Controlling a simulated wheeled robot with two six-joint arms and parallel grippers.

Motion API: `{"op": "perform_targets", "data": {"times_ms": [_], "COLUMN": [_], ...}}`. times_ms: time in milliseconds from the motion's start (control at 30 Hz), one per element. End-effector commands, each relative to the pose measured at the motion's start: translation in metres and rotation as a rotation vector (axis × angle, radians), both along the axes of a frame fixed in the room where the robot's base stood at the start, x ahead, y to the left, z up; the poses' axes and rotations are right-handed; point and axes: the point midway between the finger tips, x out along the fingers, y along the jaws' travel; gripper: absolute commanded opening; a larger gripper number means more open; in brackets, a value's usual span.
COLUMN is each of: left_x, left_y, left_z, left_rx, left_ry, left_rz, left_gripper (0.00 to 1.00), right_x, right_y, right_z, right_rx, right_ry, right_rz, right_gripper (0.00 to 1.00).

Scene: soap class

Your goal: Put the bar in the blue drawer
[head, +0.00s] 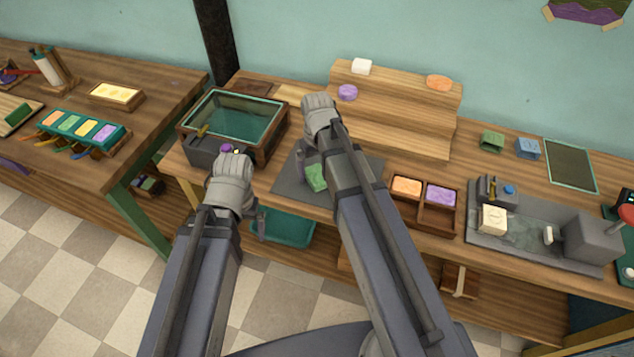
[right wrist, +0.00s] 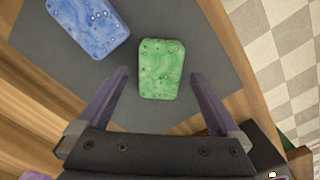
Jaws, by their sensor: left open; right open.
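A green speckled bar (right wrist: 160,68) lies flat on a dark grey mat (right wrist: 215,35). A blue speckled bar (right wrist: 88,25) lies beside it in the right wrist view; my right arm hides it in the head view. The green bar also shows in the head view (head: 316,178). My right gripper (right wrist: 161,73) is open above the mat, its fingers to either side of the green bar's near end, not closed on it. My left gripper (head: 247,222) is open and empty in front of the bench, left of the mat. I cannot make out a blue drawer.
A glass-sided tank (head: 235,117) stands left of the mat, a stepped wooden stand (head: 400,105) behind it. A teal bin (head: 285,228) sits below the bench front.

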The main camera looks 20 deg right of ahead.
Motion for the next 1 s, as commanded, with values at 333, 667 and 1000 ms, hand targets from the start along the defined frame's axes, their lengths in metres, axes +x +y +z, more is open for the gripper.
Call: {"op": "perform_targets", "data": {"times_ms": [333,667,1000], "left_x": [0.0000,0.0000,0.0000], "left_y": [0.0000,0.0000,0.0000], "left_z": [-0.0160,-0.0160,-0.0161], "left_rx": [0.000,0.000,0.000], "left_ry": [0.000,0.000,0.000], "left_rz": [0.000,0.000,0.000], "left_gripper": [0.98,0.98,0.98], "right_x": [0.0001,0.0002,0.0001], "right_y": [0.0000,0.0000,0.0001], "right_z": [-0.0160,-0.0160,-0.0161], "right_rx": [0.000,0.000,0.000], "right_ry": [0.000,0.000,0.000], "right_rz": [0.000,0.000,0.000], "right_gripper": [1.00,0.70,0.31]}}
